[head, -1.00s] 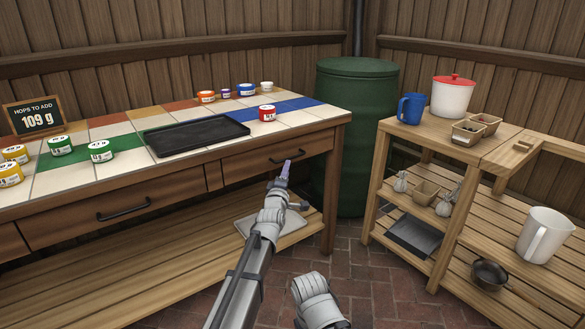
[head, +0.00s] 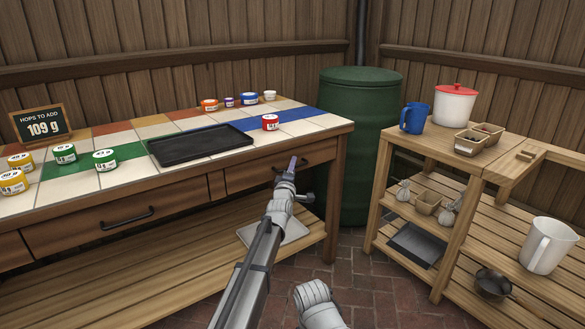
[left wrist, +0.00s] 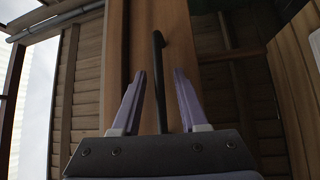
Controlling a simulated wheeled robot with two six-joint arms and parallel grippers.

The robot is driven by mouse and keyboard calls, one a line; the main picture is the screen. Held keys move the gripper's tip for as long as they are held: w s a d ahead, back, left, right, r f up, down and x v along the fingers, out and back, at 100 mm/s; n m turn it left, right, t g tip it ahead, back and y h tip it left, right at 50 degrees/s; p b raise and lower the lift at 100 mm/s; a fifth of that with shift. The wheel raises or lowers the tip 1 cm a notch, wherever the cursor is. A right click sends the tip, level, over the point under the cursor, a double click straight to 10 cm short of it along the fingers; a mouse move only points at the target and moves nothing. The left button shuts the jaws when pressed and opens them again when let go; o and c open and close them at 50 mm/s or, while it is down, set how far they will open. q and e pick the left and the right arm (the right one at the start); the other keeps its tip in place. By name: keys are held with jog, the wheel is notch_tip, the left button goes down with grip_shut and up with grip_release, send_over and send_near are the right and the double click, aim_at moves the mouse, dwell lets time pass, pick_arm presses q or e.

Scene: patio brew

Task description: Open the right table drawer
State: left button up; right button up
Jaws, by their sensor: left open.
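The right table drawer (head: 245,176) is a wooden front under the tiled top, and it looks shut. Its dark bar handle is mostly hidden behind my left gripper (head: 292,163) in the head view. In the left wrist view, the black handle (left wrist: 158,70) runs lengthwise between the two open lilac fingers of my left gripper (left wrist: 160,82). Neither finger clearly touches it.
The left drawer (head: 110,222) beside it is shut. A black tray (head: 200,146) and several labelled tubs stand on the table (head: 300,126). A green barrel (head: 358,150) stands behind the table's right end. A wooden shelf unit (head: 450,148) is at the right.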

pick_arm(q)
grip_shut()
dwell(0.3)
dwell(1.1)
